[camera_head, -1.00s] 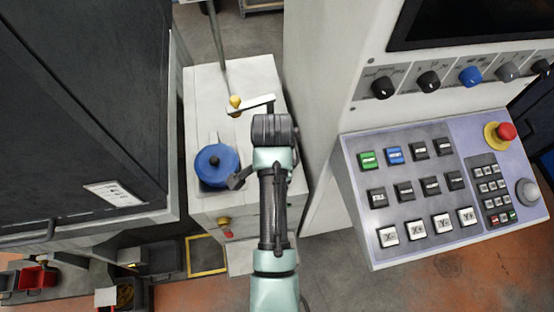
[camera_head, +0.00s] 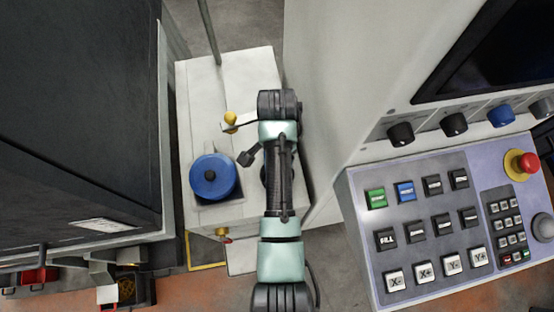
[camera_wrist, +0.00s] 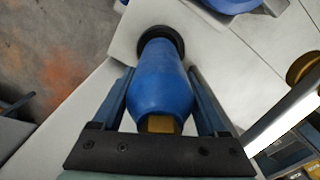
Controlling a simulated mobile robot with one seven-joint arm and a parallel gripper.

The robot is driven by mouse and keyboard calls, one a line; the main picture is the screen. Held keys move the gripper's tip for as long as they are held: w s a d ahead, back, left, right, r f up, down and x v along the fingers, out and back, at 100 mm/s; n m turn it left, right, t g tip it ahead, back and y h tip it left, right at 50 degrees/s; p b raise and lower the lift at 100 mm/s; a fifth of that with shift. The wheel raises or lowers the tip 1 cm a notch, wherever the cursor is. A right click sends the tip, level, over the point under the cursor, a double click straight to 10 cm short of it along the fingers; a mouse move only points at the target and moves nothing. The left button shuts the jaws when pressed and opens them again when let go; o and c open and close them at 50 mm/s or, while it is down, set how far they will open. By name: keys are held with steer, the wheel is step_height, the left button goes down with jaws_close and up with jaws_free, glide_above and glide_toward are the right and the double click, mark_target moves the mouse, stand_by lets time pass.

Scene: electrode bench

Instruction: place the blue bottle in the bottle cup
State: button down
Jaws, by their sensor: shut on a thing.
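The blue bottle (camera_wrist: 160,85) is between the two fingers of my gripper (camera_wrist: 161,72) in the wrist view. My gripper is shut on it. Its brass-coloured end (camera_wrist: 160,124) faces the wrist, and its other end points away toward the pale bench top. A black round ring, which looks like the bottle cup (camera_wrist: 178,38), shows around that far end. I cannot tell whether the bottle sits inside the ring or is only above it.
A button panel (camera_head: 430,225) is close on the right, a dark cabinet (camera_head: 80,130) on the left.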

steer(key=shift+w+f, duration=0.1)
steer(key=shift+f, duration=2)
jaws_free()
steer(key=shift+f, duration=0.15)
step_height(320, 180, up, 12)
steer(key=shift+r, duration=0.15)
steer(key=w+r+n+t, duration=0.2)
steer(key=w+r+t, duration=0.3)
steer(key=w+r, duration=0.4)
steer(key=w+r+n+t, duration=0.25)
steer(key=r+t, duration=0.25)
steer(key=r, duration=0.7)
steer(key=w+r+n+t, duration=0.25)
steer(key=r+t, duration=0.25)
steer(key=r, duration=0.7)
steer(key=s+r+n+t, duration=0.1)
steer(key=s+r+t, duration=0.5)
steer(key=r, duration=0.8)
steer(key=s+r+n+t, duration=0.2)
steer(key=s+r+t, duration=0.4)
steer(key=s+r, duration=0.4)
step_height(320, 180, up, 5)
steer(key=shift+r, duration=0.1)
